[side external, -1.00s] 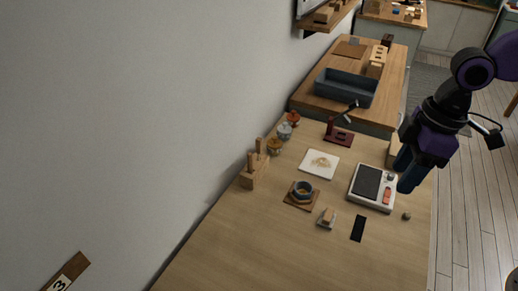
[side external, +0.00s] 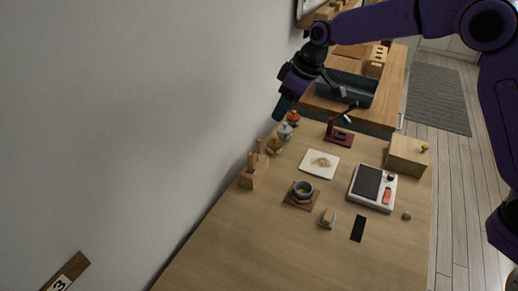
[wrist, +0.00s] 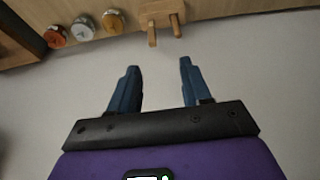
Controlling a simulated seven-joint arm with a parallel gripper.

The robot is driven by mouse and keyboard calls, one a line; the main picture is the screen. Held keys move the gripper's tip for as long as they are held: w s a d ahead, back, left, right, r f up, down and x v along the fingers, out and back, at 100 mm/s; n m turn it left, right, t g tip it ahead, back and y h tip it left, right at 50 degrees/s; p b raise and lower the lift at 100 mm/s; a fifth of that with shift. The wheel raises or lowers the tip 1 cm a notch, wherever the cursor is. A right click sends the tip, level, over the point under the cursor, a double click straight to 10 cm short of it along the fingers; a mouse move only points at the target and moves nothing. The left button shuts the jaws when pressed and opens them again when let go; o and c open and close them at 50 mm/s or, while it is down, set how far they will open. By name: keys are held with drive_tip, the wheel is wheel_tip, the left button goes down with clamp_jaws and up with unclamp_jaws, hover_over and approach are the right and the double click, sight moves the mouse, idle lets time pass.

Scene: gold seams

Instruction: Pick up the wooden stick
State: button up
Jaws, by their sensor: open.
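A wooden block (side external: 252,178) stands on the table near the wall, with two upright wooden sticks, one a little taller (side external: 258,147) and one nearer the front (side external: 250,161). I cannot tell which stick the task names. In the wrist view the block (wrist: 160,8) is at the top edge, its sticks (wrist: 152,34) pointing down the picture. My gripper (side external: 280,108) is high near the wall, beyond the block and by the lidded jars in the side view. Its blue fingers (wrist: 157,70) are open, with only the pale wall between them, apart from the sticks.
An orange jar (side external: 293,118), a white jar (side external: 284,131) and a gold jar (side external: 274,146) line the wall edge behind the block. A bowl (side external: 303,188), a scale (side external: 372,186) and a wooden box (side external: 407,154) stand to the right. The front of the table is clear.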

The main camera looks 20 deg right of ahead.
drive_tip(key=w, duration=0.2)
approach(259, 153)
drive_tip(key=x, duration=0.4)
drive_tip(key=w+x, duration=0.1)
drive_tip(key=x, duration=0.2)
drive_tip(key=shift+w+a+f, duration=0.1)
drive_tip(key=shift+w+a, duration=0.15)
drive_tip(key=shift+w, duration=0.05)
clamp_jaws()
